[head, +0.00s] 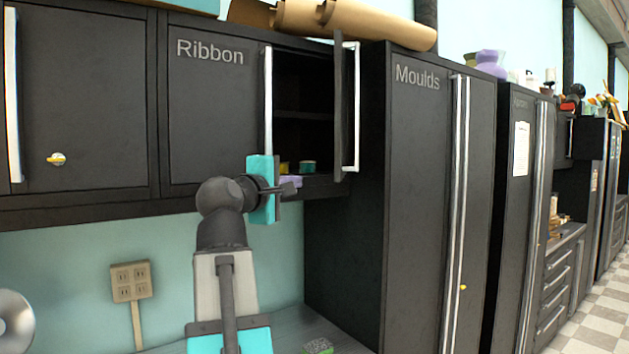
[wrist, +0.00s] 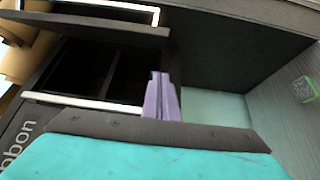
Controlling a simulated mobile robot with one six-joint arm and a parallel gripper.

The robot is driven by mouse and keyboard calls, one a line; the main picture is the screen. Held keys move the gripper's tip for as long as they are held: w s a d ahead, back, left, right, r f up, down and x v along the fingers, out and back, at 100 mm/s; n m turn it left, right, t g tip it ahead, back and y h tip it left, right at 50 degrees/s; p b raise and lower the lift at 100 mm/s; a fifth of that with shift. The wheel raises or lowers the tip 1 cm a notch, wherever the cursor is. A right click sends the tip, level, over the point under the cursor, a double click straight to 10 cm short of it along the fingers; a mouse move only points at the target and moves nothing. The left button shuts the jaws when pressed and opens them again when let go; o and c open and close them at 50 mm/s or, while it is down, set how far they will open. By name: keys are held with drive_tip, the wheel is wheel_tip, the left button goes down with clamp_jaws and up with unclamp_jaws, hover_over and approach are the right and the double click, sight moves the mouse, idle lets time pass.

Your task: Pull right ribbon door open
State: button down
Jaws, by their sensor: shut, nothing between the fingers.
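The right ribbon door (head: 339,115) stands swung open, seen nearly edge-on, with its silver handle (head: 356,105) on its right side. In the wrist view the open door (wrist: 100,22) crosses the upper left, and its handle (wrist: 120,6) is at the top edge. The left ribbon door (head: 210,120), marked "Ribbon", is shut. My gripper (head: 291,188) is in front of the lower part of the cabinet opening, left of the open door and apart from its handle. Its fingers are together and empty in the wrist view (wrist: 160,98).
The cabinet's dark inside shows a shelf (head: 303,115) and small ribbon rolls (head: 307,167) at the bottom. The left door's handle (head: 268,100) is close to my gripper. A tall Moulds cabinet (head: 415,180) stands to the right. A small green item (head: 318,346) lies on the counter below.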

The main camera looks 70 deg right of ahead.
drive_tip(key=s+d+p, duration=0.3)
drive_tip(key=s+d, duration=0.1)
drive_tip(key=d, duration=0.6)
drive_tip(key=shift+s+d+r, duration=0.15)
drive_tip(key=shift+s+d, duration=0.1)
idle(0.3)
